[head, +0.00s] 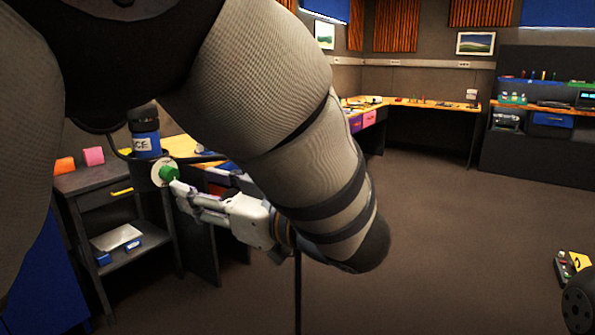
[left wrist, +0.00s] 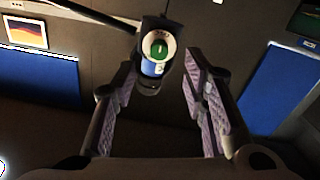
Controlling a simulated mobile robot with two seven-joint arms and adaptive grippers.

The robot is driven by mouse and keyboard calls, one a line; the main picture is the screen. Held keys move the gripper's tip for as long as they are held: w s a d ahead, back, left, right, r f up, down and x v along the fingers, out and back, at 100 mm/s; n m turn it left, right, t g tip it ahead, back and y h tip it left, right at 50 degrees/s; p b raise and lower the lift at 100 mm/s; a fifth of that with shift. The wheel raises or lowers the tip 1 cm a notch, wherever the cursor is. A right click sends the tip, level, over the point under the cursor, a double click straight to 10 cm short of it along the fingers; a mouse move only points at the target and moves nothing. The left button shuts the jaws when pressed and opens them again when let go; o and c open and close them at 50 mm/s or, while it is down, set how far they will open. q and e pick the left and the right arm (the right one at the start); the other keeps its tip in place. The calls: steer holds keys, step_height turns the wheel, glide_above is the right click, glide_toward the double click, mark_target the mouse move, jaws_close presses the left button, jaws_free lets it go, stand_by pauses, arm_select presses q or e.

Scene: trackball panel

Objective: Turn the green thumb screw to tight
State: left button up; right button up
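The green thumb screw (head: 169,173) sits on a round white dial plate (head: 156,179) on a post at the left of the head view. In the left wrist view the green screw (left wrist: 159,49) faces me, with the pale dial around it, beyond and between the fingertips. My left gripper (head: 178,190) has its fingertips close to the screw in the head view. In the left wrist view the left gripper (left wrist: 160,78) is open, its ridged pads apart with nothing between them. Contact with the screw cannot be told. My right gripper is not in view.
A blue cylinder (head: 145,143) with a partly hidden white label stands just above the dial. A dark desk with a shelf (head: 123,188) is behind it. A small panel with a yellow label (head: 577,262) stands at the lower right. The floor (head: 455,220) between is clear.

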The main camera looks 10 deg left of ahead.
mark_target(174, 177)
arm_select(q)
steer(key=x, duration=0.7)
steer(key=shift+c, duration=0.5)
jaws_close()
